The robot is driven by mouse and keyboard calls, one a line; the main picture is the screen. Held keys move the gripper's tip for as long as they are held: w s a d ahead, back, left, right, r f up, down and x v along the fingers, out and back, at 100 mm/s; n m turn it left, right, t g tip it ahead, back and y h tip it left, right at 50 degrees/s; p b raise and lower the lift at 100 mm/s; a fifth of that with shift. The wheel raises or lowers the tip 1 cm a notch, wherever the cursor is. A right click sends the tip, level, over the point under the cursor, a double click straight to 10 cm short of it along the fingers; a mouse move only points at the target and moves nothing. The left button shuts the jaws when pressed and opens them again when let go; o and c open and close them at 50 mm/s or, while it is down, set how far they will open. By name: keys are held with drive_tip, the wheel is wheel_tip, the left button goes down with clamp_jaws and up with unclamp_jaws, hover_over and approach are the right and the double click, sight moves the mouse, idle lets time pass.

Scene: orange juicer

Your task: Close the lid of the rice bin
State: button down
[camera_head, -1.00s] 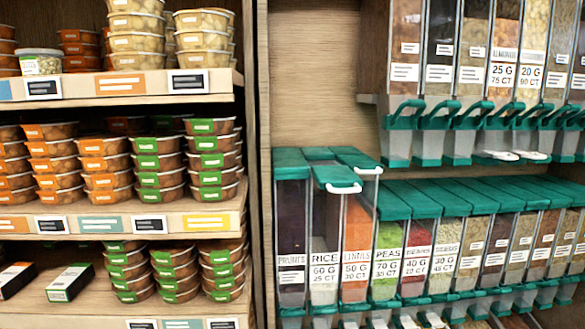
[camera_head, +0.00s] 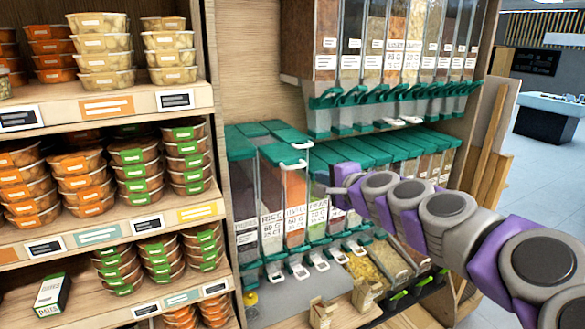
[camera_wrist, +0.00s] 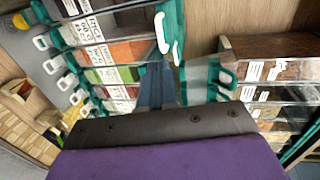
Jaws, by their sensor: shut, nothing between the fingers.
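The rice bin (camera_head: 272,222) stands in the lower dispenser row, second from the left, with clear walls and pale contents. Its label also shows in the wrist view (camera_wrist: 88,29). Teal lids cover the tops here; one lid with a white front handle (camera_head: 283,155) sits above the rice and lentils bins. I cannot tell how far the rice lid stands open. In the wrist view, white lid handles (camera_wrist: 161,34) show just above my fingers. My gripper (camera_wrist: 156,70) is shut and empty, close in front of the bins. In the head view its tip is small at the arm's end.
An upper row of dispensers (camera_head: 385,45) with teal spouts hangs above and behind the lower row. Shelves of stacked food tubs (camera_head: 90,180) stand on the left. Open trays of dry food (camera_head: 365,268) lie below the spouts. Open floor (camera_head: 545,180) shows at the right.

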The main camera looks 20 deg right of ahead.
drive_tip(key=p, duration=0.1)
approach(292, 168)
drive_tip(key=w+d, duration=0.2)
drive_tip(key=d, duration=0.1)
drive_tip(key=w+a, duration=0.1)
drive_tip(key=w+a+f+p, duration=0.1)
drive_tip(key=w, duration=0.1)
drive_tip(key=shift+w+a+f, duration=0.15)
drive_tip(key=shift+w+a, duration=0.05)
drive_tip(key=shift+a, duration=0.2)
drive_tip(key=shift+w+a+f, duration=0.15)
drive_tip(key=shift+w+a, duration=0.05)
drive_tip(key=shift+w, duration=0.4)
drive_tip(key=d, duration=0.3)
drive_tip(key=shift+w+f, duration=0.15)
drive_tip(key=shift+w, duration=0.05)
